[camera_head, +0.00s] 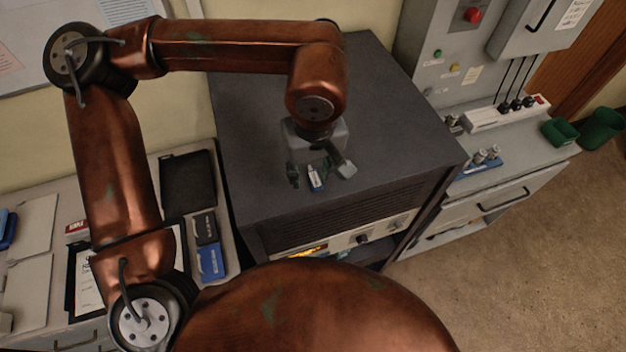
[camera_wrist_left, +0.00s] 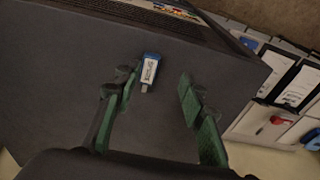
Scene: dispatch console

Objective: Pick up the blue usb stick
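The blue usb stick (camera_head: 315,179) lies on the dark grey top of a cabinet (camera_head: 400,140). It has a white label and a metal plug, and it also shows in the left wrist view (camera_wrist_left: 149,70). My left gripper (camera_head: 320,178) is open above the cabinet top, with its fingers on either side of the stick. In the left wrist view my left gripper (camera_wrist_left: 155,88) has its green finger pads apart, and the stick is nearer the left-hand finger. I cannot tell whether that finger touches it. My right gripper is not in view.
A lower desk on the left holds folders, a clipboard (camera_head: 88,282), a black box and a blue box (camera_head: 211,262). At right stand a grey control panel with a red button (camera_head: 473,15) and green bins (camera_head: 601,130). The cabinet top around the stick is clear.

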